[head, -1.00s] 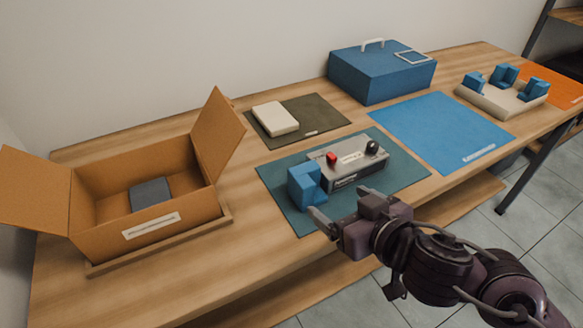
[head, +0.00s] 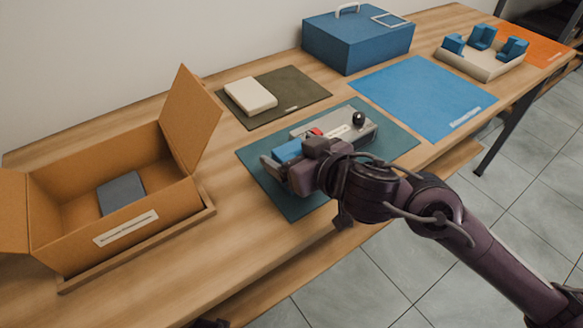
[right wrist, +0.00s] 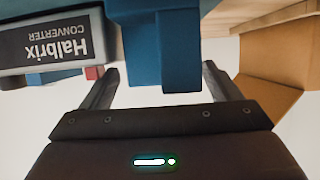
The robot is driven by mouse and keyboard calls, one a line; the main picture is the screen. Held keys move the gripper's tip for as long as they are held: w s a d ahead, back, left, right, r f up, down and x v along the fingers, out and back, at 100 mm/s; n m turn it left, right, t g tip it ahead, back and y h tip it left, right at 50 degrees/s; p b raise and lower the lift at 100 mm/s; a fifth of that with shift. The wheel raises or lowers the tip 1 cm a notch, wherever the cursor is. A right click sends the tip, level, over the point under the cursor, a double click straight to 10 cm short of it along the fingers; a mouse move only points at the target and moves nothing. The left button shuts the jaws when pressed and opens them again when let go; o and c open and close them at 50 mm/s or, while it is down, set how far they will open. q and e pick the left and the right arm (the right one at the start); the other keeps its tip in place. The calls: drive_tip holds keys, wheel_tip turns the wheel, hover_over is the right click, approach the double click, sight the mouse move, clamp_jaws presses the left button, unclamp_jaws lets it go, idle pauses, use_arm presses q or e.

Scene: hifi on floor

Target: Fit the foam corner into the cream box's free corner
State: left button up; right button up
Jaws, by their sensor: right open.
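The loose blue foam corner (head: 287,150) stands on the teal mat against the left end of the grey Halbrix converter (head: 345,133). My right gripper (head: 280,166) is at the foam corner and partly hides it in the head view. In the right wrist view my open fingers (right wrist: 160,85) lie on either side of the foam corner (right wrist: 165,45), with gaps showing beside it. The cream box (head: 480,70) stands at the far right with blue foam pieces at its left, back and right corners; its front corner is bare.
An open cardboard box (head: 75,245) with a dark block inside stands at left. A cream block (head: 250,96) lies on an olive mat. A blue case (head: 355,45) stands at the back. The blue mat (head: 425,95) is empty, as is the orange mat's visible part (head: 535,42).

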sight(293, 151)
use_arm(q)
drive_tip(key=shift+r, duration=0.1)
use_arm(e)
drive_tip(key=shift+c, duration=0.3)
drive_tip(key=c, duration=1.1)
drive_tip(key=shift+o, duration=0.2)
